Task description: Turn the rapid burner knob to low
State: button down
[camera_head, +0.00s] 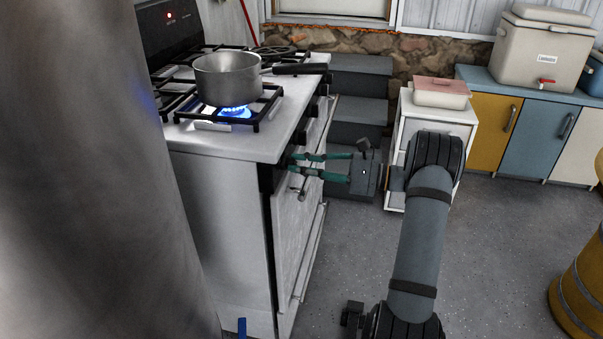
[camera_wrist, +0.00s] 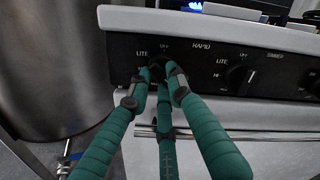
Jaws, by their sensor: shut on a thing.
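The white stove (camera_head: 225,145) has a dark front control panel (camera_wrist: 125,48). My gripper (camera_wrist: 161,70) has green fingers, closed around the leftmost visible knob in the wrist view, which they mostly hide; "OFF" and "LITE" are printed around it. The word RAPID stands to the right of this knob, between it and a second black knob (camera_wrist: 240,79), so I cannot tell which one it names. In the head view my gripper (camera_head: 292,162) reaches the front panel from the right. A blue flame (camera_head: 235,112) burns under the pot.
The grey pot (camera_head: 227,78) stands on the burner grate, its black handle (camera_head: 300,69) pointing right. An oven door handle (camera_wrist: 230,134) runs below the panel. A white side cabinet (camera_head: 440,113) with a pink-lidded box (camera_head: 440,92) stands beyond my arm. Open floor lies right of the stove.

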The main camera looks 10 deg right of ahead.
dwell(0.4)
jog(key=c, duration=1.6)
grip_release()
jog(key=shift+o, duration=0.2)
jog(key=shift+d, duration=0.15)
jog(key=v, duration=1.1)
jog(key=shift+s+d, duration=0.25)
jog(key=shift+d, duration=0.1)
